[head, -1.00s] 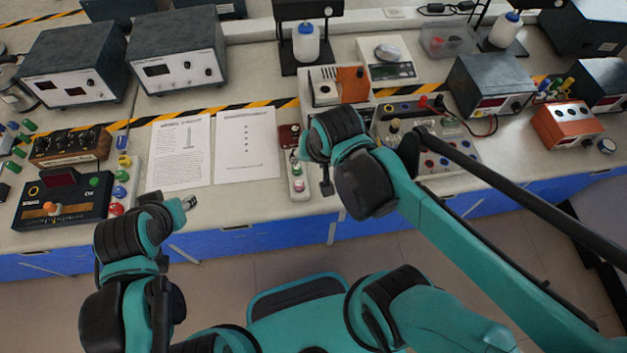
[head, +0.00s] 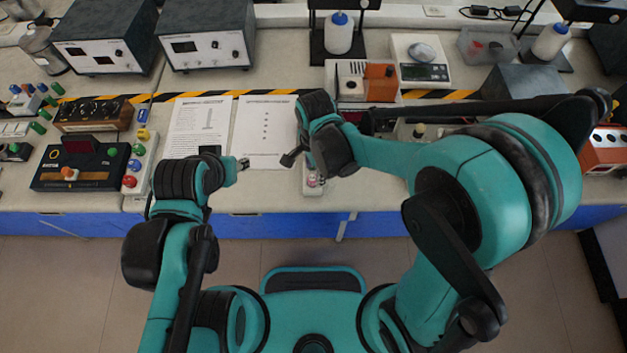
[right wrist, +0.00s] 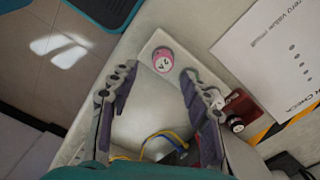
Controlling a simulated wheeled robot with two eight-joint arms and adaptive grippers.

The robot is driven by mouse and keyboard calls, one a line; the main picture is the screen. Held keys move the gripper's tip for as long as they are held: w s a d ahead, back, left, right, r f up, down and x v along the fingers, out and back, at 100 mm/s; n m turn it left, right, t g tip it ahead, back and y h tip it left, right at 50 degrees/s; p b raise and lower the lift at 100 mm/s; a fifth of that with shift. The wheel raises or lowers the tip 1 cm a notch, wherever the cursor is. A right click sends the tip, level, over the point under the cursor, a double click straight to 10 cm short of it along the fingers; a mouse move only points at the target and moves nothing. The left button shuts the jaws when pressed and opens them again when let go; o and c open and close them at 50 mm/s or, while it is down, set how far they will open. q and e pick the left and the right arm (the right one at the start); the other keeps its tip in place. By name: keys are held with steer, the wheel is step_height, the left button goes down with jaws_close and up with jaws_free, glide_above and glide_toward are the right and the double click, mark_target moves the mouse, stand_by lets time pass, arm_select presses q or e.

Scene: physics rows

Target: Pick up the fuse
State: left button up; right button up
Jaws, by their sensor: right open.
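No part is clearly recognisable as the fuse. In the right wrist view a pink round cap with a white marked top (right wrist: 163,60) sits on a narrow white block (right wrist: 152,44), and it shows small in the head view (head: 313,180). My right gripper (right wrist: 158,72) is open, its fingers pointing toward the block on either side of the cap, with nothing visibly held. In the head view the right gripper (head: 291,158) is over the bench near the front edge, partly hidden by its wrist. My left gripper (head: 243,164) is over the printed sheets; its jaws are too small to read.
Printed sheets (head: 262,125) lie flat on the bench. A button box (head: 80,165) stands left; an orange-and-white instrument (head: 380,82) and a scale (head: 425,72) stand behind.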

mark_target(313, 177)
steer(key=f, duration=0.1)
steer(key=f+b, duration=0.1)
steer(key=f, duration=0.2)
steer(key=shift+a+f+b, duration=0.1)
steer(key=shift+a+b, duration=0.2)
steer(key=shift+c, duration=0.7)
steer(key=c, duration=1)
steer(key=shift+o, duration=0.2)
